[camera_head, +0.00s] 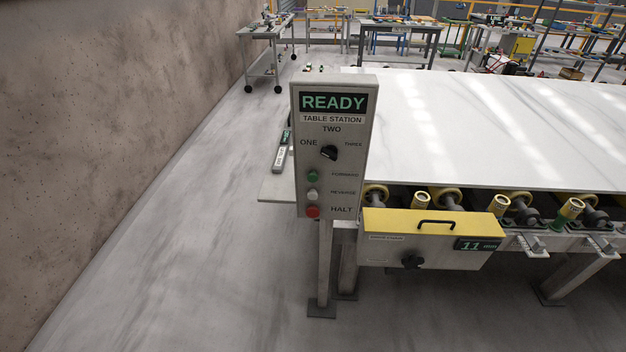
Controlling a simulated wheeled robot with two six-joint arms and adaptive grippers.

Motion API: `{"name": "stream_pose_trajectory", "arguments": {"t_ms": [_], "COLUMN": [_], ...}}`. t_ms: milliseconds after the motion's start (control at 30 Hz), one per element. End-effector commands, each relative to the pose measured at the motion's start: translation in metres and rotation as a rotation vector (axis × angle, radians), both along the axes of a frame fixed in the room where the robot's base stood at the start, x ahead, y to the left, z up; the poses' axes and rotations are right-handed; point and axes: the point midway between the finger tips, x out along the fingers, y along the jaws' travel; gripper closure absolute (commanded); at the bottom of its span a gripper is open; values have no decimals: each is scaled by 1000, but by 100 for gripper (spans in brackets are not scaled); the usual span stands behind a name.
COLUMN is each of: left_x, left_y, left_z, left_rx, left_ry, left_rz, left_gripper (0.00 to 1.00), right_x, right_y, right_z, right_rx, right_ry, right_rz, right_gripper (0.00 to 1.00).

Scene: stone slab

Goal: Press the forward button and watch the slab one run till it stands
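A grey control box (333,150) stands on a post at the near left corner of the roller table. Its lit display (333,102) reads READY, with "TABLE STATION" below it. The black selector knob (328,152) sits among the labels ONE, TWO and THREE; I cannot tell for sure which it points at. The green forward button (313,176) is above the white reverse button (312,192) and the red halt button (312,211). The white veined slab (480,125) lies flat on the table and runs out of view at the right. Neither gripper is in view.
A yellow-topped box (430,240) with a handle, a dark knob and a display reading 11 hangs at the table's front, below rollers (450,197). A brown wall (110,120) rises at the left. The floor (200,260) between is clear. Carts and benches stand behind.

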Motion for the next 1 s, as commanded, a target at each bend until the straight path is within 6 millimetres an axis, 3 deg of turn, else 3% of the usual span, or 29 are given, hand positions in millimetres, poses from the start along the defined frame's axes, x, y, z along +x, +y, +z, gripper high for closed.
{"name": "stream_pose_trajectory", "arguments": {"t_ms": [33, 233, 1000], "left_x": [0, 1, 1], "left_y": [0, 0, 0], "left_z": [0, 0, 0], "left_rx": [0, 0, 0], "left_ry": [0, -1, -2], "left_rz": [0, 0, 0], "left_gripper": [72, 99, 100], "right_x": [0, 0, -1], "right_y": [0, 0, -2], "right_z": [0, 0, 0], "right_rx": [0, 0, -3], "right_ry": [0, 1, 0], "right_rz": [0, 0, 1], "right_gripper": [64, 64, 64]}}
